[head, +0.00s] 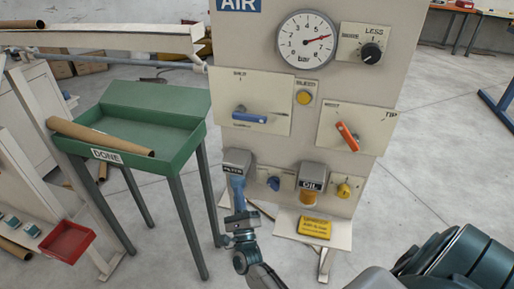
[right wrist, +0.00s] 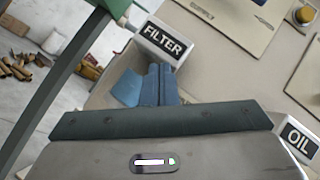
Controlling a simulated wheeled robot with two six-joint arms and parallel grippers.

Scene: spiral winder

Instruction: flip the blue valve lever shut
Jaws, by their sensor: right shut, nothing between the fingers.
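The blue valve lever (head: 250,117) lies nearly level on a cream plate (head: 275,84) at the left of the panel. Small lettering above and below it is too small to read surely. My right gripper (head: 236,181) is below the lever, in front of the grey FILTER unit (head: 238,160), apart from the lever. In the right wrist view its two blue fingers (right wrist: 159,70) are together and empty, just below the FILTER label. A blue filter bowl (right wrist: 127,90) shows behind them. My left gripper is not in view.
An orange lever (head: 347,136) sits on the right plate. Below are an OIL unit (head: 313,180), a blue knob (head: 273,183) and a yellow knob (head: 344,190). A gauge (head: 306,40) is above. A green DONE table (head: 150,110) holding a cardboard tube stands close at left.

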